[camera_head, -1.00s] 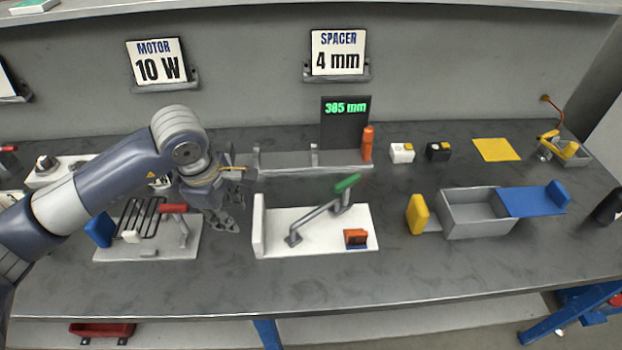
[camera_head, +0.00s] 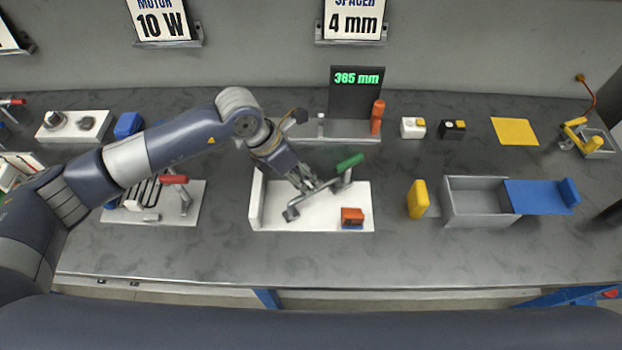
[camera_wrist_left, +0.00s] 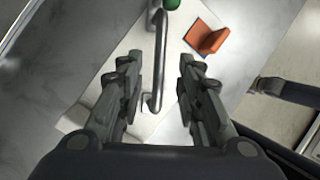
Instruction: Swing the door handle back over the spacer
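The door handle is a bent grey bar with a green grip (camera_head: 349,162). It stands over a white board with an upright plate at its left end (camera_head: 256,198). An orange block with a dark base (camera_head: 352,216) sits at the board's front right; I cannot tell whether it is the spacer. My left gripper (camera_head: 316,187) is over the board at the bar. In the left wrist view its fingers (camera_wrist_left: 159,68) are open, with the grey bar (camera_wrist_left: 156,60) showing between them. Whether they touch it is unclear. My right gripper is not in view.
Left stands a grate fixture with a red-grip lever (camera_head: 174,179). Behind the board are a dark display (camera_head: 356,92) and an orange cylinder (camera_head: 377,117). To the right are a yellow block (camera_head: 417,199) and a grey box (camera_head: 480,211) with a blue lid. The front bench strip is clear.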

